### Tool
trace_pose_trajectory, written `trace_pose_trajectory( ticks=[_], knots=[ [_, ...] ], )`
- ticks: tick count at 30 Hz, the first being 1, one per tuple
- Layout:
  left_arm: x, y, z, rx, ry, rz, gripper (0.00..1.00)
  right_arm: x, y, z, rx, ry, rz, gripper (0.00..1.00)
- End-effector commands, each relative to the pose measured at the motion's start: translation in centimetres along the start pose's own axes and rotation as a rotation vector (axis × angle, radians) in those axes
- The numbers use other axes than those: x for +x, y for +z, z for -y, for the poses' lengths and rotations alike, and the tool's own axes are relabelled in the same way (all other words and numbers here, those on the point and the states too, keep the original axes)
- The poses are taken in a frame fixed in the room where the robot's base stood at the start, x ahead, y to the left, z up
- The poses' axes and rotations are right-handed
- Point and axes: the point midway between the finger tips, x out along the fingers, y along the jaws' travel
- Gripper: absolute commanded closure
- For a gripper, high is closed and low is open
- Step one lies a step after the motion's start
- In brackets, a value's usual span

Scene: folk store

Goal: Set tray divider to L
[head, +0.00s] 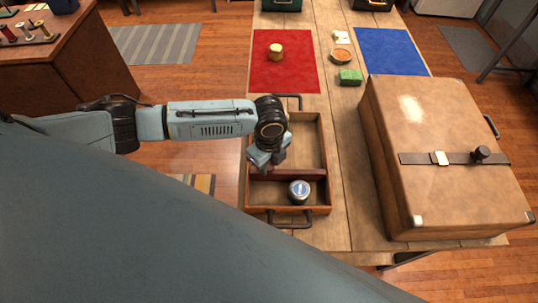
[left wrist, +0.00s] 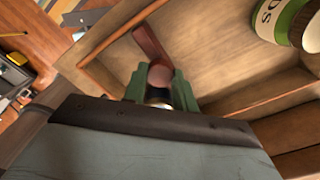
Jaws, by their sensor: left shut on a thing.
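The wooden tray (head: 327,150) lies on the table, with a handle at its far end and another at its near end. A dark reddish divider (head: 306,175) runs across it, nearer the near end. My left gripper (head: 262,166) is at the divider's left end. In the left wrist view the green fingers (left wrist: 160,84) are shut on the round brown end of the divider (left wrist: 150,42). The gripper hides part of the tray's left side. A round tin (head: 299,190) stands in the near compartment. My right gripper is not in view.
A large brown leather case (head: 430,115) stands right of the tray. Beyond the tray lie a red mat (head: 285,75) with a small yellowish object (head: 276,52), a blue mat (head: 392,52), a green block (head: 350,77) and an orange-filled bowl (head: 341,56).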

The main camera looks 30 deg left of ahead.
Motion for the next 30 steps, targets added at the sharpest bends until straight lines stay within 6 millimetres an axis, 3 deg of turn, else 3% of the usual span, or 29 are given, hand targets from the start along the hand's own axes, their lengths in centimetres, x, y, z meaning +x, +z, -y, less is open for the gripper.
trace_pose_trajectory(
  ticks=[4,5,7,19,30],
  knots=[
    [0.1,-0.3,-0.1,0.004,0.002,-0.006,1.0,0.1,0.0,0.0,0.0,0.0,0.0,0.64],
    [0.1,-0.3,-0.1,0.004,0.002,-0.006,0.71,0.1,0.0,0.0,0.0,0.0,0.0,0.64],
    [0.1,-0.3,-0.1,0.004,0.002,-0.006,0.62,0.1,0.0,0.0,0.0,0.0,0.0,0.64],
    [-0.9,-0.1,0.1,0.002,-0.001,-0.004,0.62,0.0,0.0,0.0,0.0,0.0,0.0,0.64],
    [-8.6,-0.2,0.0,0.005,-0.003,-0.005,0.62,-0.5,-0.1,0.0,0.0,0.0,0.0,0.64]
  ],
)
